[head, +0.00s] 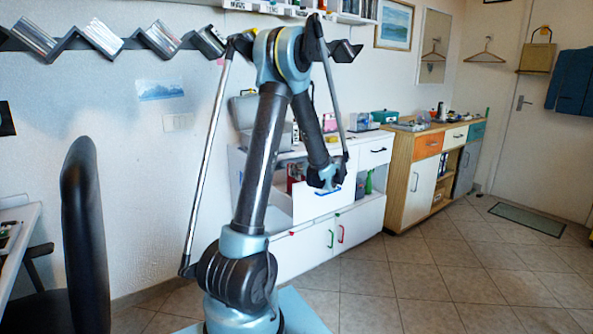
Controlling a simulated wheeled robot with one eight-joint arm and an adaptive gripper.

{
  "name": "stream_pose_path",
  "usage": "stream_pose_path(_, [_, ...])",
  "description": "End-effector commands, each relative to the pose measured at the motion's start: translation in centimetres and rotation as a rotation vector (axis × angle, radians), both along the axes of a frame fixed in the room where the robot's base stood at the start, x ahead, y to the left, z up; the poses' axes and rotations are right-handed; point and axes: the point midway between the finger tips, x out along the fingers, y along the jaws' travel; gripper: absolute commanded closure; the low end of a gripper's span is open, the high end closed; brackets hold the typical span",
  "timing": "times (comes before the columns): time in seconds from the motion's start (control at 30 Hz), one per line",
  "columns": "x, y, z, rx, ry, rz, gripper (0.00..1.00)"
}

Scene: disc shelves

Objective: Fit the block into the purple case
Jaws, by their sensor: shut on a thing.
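My gripper (327,184) is at the low end of my folded arm, in front of the white cabinet in the head view. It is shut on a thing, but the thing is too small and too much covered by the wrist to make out. I cannot pick out the block for sure. I cannot pick out the purple case either. A small purple patch (360,186) shows on the cabinet just right of my gripper, too small to name.
The white cabinet (285,262) has a white drawer front (318,206) standing out near my gripper. A wooden cabinet (402,185) stands to its right. A black chair (84,230) is at the left. A zigzag disc shelf (130,42) hangs on the wall.

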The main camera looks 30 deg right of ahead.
Motion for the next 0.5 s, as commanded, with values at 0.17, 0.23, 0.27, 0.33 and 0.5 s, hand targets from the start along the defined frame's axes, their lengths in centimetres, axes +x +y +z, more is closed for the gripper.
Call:
stream_pose_path(0.17, [0.01, -0.02, -0.35, 0.0, 0.0, 0.0, 1.0])
stream_pose_path(0.23, [0.0, -0.02, -0.49, 0.0, 0.0, 0.0, 1.0])
stream_pose_path(0.27, [0.01, -0.02, -0.56, 0.0, 0.0, 0.0, 1.0])
stream_pose_path(0.33, [0.0, -0.02, -0.7, 0.0, 0.0, 0.0, 1.0])
stream_pose_path(0.5, [0.01, -0.03, -1.06, 0.0, 0.0, 0.0, 1.0])
